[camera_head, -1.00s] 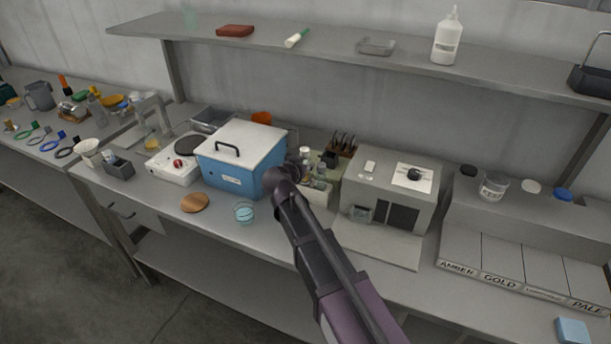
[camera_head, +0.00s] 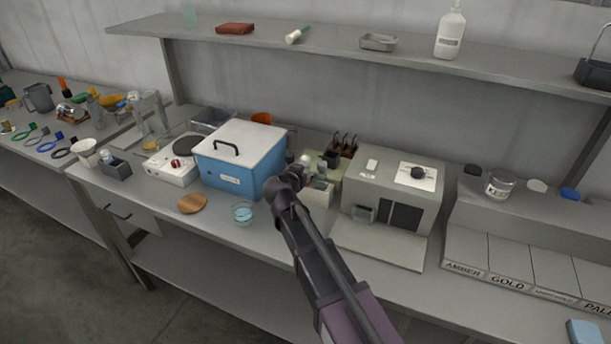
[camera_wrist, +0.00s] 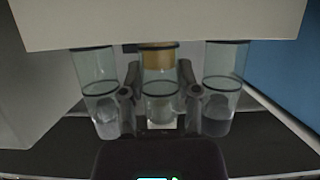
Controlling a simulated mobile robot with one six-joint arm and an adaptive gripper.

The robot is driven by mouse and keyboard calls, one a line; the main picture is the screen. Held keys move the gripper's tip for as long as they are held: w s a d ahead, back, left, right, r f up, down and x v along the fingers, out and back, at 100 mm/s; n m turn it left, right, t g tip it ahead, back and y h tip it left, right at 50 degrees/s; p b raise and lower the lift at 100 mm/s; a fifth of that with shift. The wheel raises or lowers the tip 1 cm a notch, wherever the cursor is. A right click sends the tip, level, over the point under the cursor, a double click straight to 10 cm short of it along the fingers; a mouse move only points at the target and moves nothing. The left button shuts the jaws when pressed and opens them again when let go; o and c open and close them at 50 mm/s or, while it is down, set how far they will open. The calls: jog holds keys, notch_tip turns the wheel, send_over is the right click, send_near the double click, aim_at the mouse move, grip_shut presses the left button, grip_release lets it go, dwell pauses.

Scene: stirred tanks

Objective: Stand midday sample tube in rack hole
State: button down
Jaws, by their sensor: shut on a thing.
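In the wrist view my gripper (camera_wrist: 158,98) has its two dark fingers on either side of the middle clear tube (camera_wrist: 159,88), shut on it. That tube has dark bands and looks roughly upright, with a tan patch in or behind its upper part. A left tube (camera_wrist: 99,92) with pale grey contents and a right tube (camera_wrist: 220,88) with darker grey contents flank it. I cannot read which is the midday sample. In the head view my gripper (camera_head: 298,177) is at a pale rack or holder (camera_head: 320,192) right of the blue box; the rack holes are hidden.
A blue box with a white lid (camera_head: 241,160) stands close on the left, and a grey machine (camera_head: 394,202) on the right. A glass dish (camera_head: 242,213) and a wooden disc (camera_head: 192,203) lie in front. A pale block (camera_wrist: 160,22) spans the wrist view's top.

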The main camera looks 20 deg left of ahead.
jog(key=shift+f, duration=0.15)
jog(key=c, duration=0.6)
grip_release()
jog(key=shift+r, duration=0.3)
jog(key=p+v, duration=0.4)
jog(key=v, duration=0.8)
jog(key=shift+s+f+p, duration=0.1)
jog(key=shift+f+p, duration=0.05)
jog(key=shift+p, duration=0.15)
